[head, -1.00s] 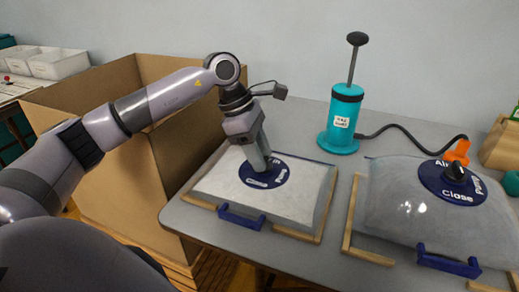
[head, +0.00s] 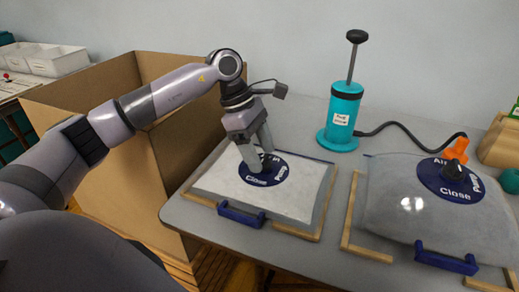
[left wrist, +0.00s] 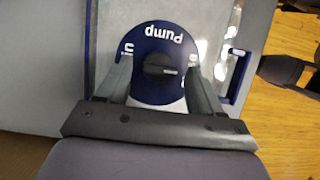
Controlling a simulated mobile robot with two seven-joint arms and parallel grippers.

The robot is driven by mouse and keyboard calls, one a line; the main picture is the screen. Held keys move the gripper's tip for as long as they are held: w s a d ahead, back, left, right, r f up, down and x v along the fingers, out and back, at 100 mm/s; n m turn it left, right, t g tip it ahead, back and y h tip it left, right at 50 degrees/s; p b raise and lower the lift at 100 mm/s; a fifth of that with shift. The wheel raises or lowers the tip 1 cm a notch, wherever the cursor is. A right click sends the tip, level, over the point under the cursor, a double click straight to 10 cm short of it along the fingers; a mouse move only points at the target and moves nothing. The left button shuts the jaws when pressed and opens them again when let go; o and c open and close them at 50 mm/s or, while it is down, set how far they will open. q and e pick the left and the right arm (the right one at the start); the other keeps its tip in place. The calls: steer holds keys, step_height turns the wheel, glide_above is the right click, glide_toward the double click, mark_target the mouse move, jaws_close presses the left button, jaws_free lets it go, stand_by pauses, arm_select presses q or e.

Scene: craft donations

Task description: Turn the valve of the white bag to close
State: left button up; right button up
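The white bag (head: 305,193) lies flat on the grey table in a wooden corner frame. Its round blue valve disc (head: 280,172) carries white lettering; "Pump" reads upside down in the left wrist view on the disc (left wrist: 158,42). The dark knob (left wrist: 160,71) sits at the disc's middle, with a light mark pointing right in that view. My left gripper (head: 257,158) is over the disc, fingers pointing down. In the left wrist view the gripper (left wrist: 160,85) is open, one finger on each side of the knob, with gaps visible. The fingers cover some lettering. My right gripper is out of view.
A second, greyish puffed bag (head: 400,205) with a similar valve lies to the right, joined by a black hose to a teal pump (head: 342,117) behind. A large cardboard box (head: 110,180) stands left of the table. Blue clips (head: 240,214) edge the bags.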

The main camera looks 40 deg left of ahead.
arm_select(q)
steer(key=p+v, duration=0.1)
steer(key=v, duration=0.6)
steer(key=shift+a, duration=0.1)
stand_by(0.5)
